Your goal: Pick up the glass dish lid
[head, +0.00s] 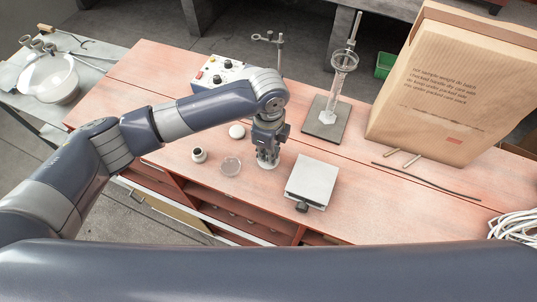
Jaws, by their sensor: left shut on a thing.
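My left gripper (267,160) points down over the reddish bench top. It is shut on a small pale, clear-looking rim (267,166), which I take to be the glass dish lid. The fingers hide most of it, and I cannot tell whether it touches the bench. A round clear glass dish (230,166) sits on the bench just left of the gripper. My right gripper is out of view.
A small dark-sided jar (199,155) and a white round object (237,131) stand left of the gripper. A grey-topped plate device (312,181) is close on the right. A stand with glassware (326,124) and a large paper bag (455,85) are behind, to the right.

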